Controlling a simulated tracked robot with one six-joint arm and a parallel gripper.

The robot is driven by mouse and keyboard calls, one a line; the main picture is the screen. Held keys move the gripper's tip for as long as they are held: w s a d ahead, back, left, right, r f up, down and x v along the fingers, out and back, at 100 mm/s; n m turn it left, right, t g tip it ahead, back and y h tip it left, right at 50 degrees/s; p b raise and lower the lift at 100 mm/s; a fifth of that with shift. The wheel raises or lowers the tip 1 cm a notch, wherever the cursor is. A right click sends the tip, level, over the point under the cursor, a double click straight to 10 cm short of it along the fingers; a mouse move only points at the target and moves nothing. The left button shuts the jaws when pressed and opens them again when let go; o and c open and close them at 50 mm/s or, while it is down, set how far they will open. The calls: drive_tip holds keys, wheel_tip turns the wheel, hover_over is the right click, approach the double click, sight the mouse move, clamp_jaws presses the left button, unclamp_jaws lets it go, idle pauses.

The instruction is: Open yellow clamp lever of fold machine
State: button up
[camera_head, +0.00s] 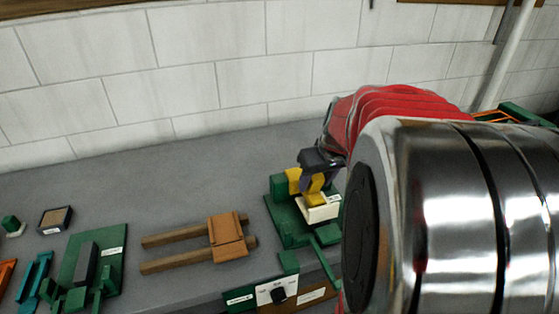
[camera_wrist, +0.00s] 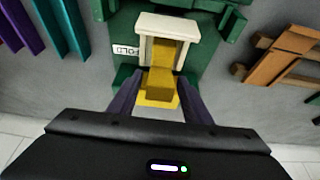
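The fold machine (camera_head: 288,222) is green with a cream block and yellow parts, and stands on the grey bench. In the wrist view the fold machine (camera_wrist: 205,62) has a "FOLD" label. Its yellow clamp lever (camera_wrist: 161,95) sticks out of the cream bracket (camera_wrist: 165,23) toward my gripper. My gripper (camera_wrist: 161,78) has its two dark purple fingers on either side of the lever, with small gaps showing; it is open. In the head view my gripper (camera_head: 318,180) is at the machine, and its far finger and part of the lever are hidden.
A wooden two-pronged piece (camera_head: 228,238) lies left of the machine. A green fixture (camera_head: 112,250) and teal tools (camera_head: 38,272) are farther left. A white block wall (camera_head: 210,50) stands behind the bench.

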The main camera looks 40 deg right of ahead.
clamp_jaws()
idle(0.3)
